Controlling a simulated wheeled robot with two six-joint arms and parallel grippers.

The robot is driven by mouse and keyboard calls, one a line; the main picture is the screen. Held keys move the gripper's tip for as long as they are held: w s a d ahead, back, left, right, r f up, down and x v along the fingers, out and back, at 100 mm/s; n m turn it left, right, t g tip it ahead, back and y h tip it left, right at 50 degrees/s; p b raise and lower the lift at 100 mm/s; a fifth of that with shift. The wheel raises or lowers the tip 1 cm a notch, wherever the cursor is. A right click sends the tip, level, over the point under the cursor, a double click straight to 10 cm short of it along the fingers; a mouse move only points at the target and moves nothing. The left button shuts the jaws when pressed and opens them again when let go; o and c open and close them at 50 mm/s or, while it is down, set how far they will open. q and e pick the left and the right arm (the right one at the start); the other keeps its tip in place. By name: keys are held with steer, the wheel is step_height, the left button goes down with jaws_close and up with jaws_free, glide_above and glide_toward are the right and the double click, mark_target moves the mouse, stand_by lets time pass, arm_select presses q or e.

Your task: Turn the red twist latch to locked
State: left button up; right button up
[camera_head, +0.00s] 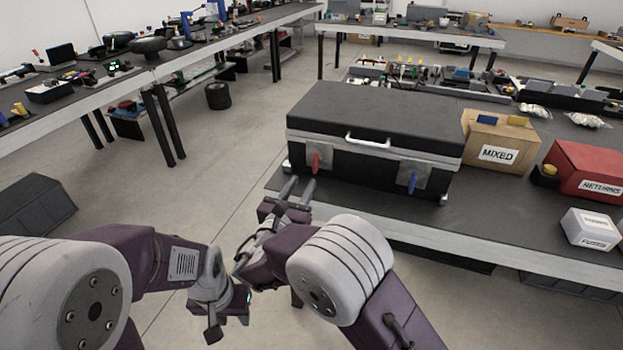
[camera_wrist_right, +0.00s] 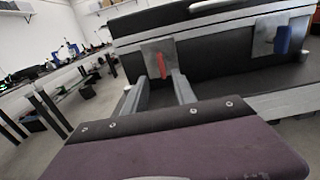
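A dark case (camera_head: 370,120) with a white handle stands on the table. A red twist latch (camera_head: 315,163) sits on a grey plate at the front left of the case. The red latch also shows in the right wrist view (camera_wrist_right: 162,62), its handle near upright. A blue latch (camera_head: 412,183) is on a second plate to the right. My right gripper (camera_head: 298,187) is open and empty, its fingers pointing at the case just in front of and below the red latch. My left gripper (camera_head: 228,322) hangs low, away from the case; its finger opening is unclear.
The table's front edge (camera_head: 480,243) runs below the case. A cardboard box marked MIXED (camera_head: 497,135), a red RETURNS bin (camera_head: 585,168) and a white FUSES box (camera_head: 590,227) stand to the right. Open floor lies to the left.

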mark_target(314, 165)
steer(key=b+x, duration=0.1)
steer(key=x, duration=0.8)
steer(key=shift+d, duration=0.1)
steer(key=shift+c, duration=0.3)
steer(key=shift+b, duration=0.3)
jaws_close()
